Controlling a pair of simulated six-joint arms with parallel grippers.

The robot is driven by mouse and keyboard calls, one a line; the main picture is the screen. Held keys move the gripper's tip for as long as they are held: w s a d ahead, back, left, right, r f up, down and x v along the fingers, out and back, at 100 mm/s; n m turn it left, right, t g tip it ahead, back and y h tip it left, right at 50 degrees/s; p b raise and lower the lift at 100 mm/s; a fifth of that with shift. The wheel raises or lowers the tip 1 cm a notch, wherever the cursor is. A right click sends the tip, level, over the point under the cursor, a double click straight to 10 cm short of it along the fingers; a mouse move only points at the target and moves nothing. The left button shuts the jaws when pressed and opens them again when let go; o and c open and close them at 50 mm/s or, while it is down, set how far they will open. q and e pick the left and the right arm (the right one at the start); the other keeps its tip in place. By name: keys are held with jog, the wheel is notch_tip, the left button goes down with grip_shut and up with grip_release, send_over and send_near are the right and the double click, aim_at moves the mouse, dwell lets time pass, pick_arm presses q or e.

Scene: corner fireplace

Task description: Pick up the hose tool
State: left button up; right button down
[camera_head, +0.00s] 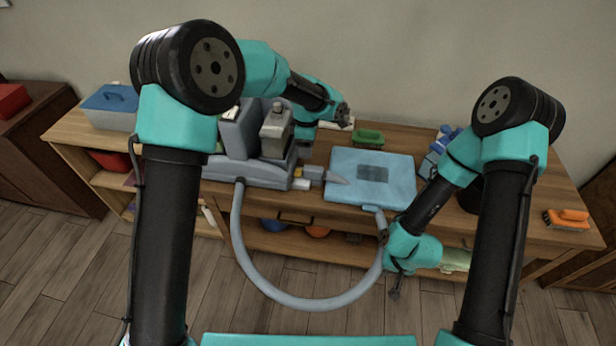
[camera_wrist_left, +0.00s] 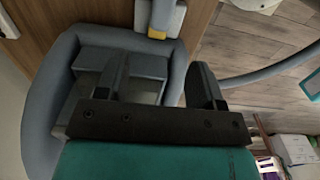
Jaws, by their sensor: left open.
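A grey machine (camera_head: 228,172) stands on the wooden bench, with tanks on top. A grey hose (camera_head: 310,300) loops from the machine to a connector at the blue case's front edge. My left gripper (camera_head: 304,150) is over the machine's right end, its fingertips partly lost against grey; in the left wrist view (camera_wrist_left: 160,75) it is open and empty. My right gripper (camera_head: 395,289) hangs before the bench, jaws unclear.
The hose loop hangs in front of the bench.

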aim_at(308, 167)
pick_arm(q)
notch_tip(308, 167, down, 7)
dwell(0.3)
jog(key=shift+f, duration=0.1)
jog(key=shift+d+f, duration=0.15)
jog(key=shift+f, duration=2.4)
jog(key=c, duration=1.1)
jog(key=shift+r, duration=0.15)
